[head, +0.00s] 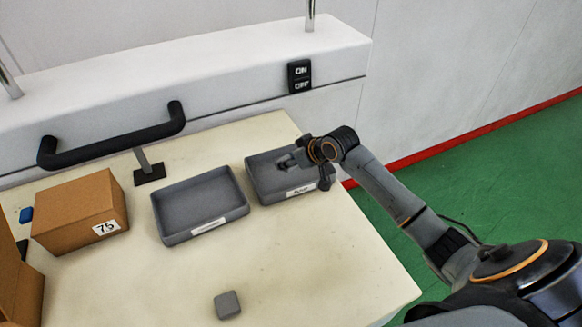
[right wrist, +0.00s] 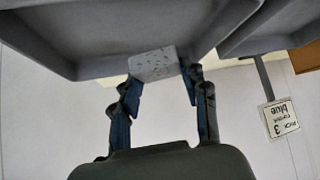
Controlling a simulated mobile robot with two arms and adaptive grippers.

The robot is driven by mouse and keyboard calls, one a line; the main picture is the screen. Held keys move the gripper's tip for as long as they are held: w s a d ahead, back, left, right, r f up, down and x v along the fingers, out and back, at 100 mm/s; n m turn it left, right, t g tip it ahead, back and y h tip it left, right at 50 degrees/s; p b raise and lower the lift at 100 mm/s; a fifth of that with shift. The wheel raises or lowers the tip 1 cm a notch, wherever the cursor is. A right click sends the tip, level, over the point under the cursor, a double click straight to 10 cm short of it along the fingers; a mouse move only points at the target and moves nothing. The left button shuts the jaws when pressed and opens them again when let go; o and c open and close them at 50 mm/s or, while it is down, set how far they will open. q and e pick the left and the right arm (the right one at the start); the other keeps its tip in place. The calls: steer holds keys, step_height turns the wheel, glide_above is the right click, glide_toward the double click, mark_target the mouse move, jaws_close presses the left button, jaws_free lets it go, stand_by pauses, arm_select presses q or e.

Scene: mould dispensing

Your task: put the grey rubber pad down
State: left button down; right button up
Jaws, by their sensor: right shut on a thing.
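My right gripper (head: 293,160) is over the right-hand grey tray (head: 262,185) at the back of the table. In the right wrist view my right gripper (right wrist: 164,80) is shut on a small pale grey, speckled block, the grey rubber pad (right wrist: 152,65), held between the fingertips. The held pad cannot be made out in the head view. Whether it touches the tray is unclear. Another small grey square pad (head: 228,305) lies flat on the table near its front. My left gripper is not in view.
A second grey tray (head: 178,230) stands left of the first. A brown carton (head: 75,215) marked 75 is further left. A black handle (head: 110,150) and an ON/OFF switch (head: 299,76) are on the white machine behind. The table (head: 300,265) is clear at front right.

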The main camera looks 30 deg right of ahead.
mark_target(291, 175)
steer(key=shift+w+d+f, duration=0.5)
steer(key=shift+w+f, duration=0.2)
steer(key=shift+f, duration=0.2)
steer(key=shift+w+d+f, duration=0.25)
steer(key=shift+w+f, duration=0.05)
steer(key=shift+f, duration=0.15)
step_height(291, 175, down, 2)
steer(key=shift+f, duration=0.2)
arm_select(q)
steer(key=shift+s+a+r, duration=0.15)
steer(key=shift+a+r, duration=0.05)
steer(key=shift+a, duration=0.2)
arm_select(e)
steer(key=shift+f, duration=0.35)
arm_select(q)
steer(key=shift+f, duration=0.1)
arm_select(e)
steer(key=shift+f, duration=0.1)
steer(key=o, duration=1.1)
steer(key=shift+o, duration=0.2)
